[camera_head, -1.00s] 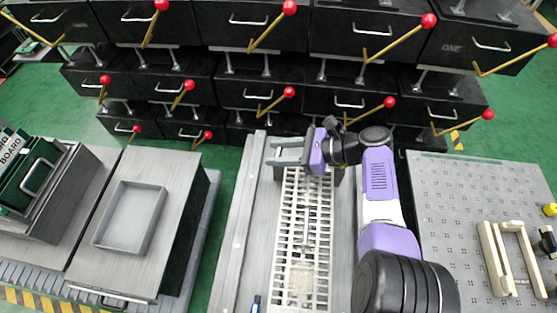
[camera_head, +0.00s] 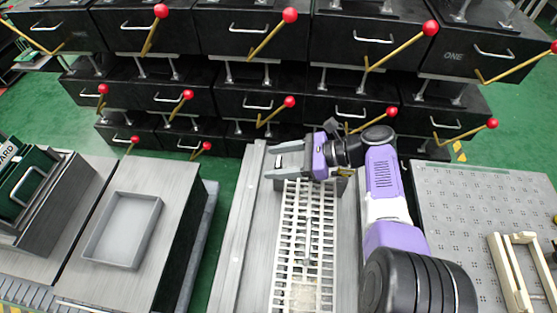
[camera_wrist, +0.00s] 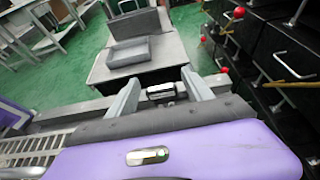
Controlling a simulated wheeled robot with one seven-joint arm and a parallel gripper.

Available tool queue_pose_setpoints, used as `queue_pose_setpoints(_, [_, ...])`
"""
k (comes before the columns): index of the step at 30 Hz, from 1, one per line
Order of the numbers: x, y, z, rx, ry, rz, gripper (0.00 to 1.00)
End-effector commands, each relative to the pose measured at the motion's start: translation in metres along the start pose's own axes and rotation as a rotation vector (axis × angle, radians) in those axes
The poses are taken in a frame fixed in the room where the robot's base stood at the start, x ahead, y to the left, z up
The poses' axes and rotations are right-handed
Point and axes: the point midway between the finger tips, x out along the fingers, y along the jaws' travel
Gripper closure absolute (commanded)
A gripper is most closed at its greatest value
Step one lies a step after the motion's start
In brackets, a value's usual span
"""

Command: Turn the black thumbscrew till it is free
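My gripper (camera_head: 270,160) is above the far end of the white slatted rack on the middle bench, pointing left in the head view. Its two grey fingers are apart with a clear gap. In the wrist view my gripper (camera_wrist: 159,80) also shows open, with a small dark and white object (camera_wrist: 160,91) seen between the fingers; I cannot tell what it is or whether it is within reach. I cannot make out a black thumbscrew for certain in either view.
Black drawers (camera_head: 255,95) with red-knobbed levers stand behind. A grey tray (camera_head: 122,230) sits on the left cart. A perforated table (camera_head: 465,205) with a cream frame (camera_head: 522,272) is at right. The white rack (camera_head: 303,250) lies under my arm. Green floor separates the benches.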

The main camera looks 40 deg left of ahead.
Motion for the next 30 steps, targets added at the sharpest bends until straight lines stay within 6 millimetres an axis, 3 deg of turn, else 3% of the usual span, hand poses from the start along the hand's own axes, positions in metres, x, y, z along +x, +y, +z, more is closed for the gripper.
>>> queue_pose_setpoints(11, [-0.005,-0.001,-0.001,0.001,0.001,-0.003,0.38])
queue_pose_setpoints(22, [-0.060,-0.001,0.000,0.000,0.001,-0.005,0.38])
queue_pose_setpoints(30, [-0.079,0.000,-0.001,0.001,0.001,-0.002,0.38])
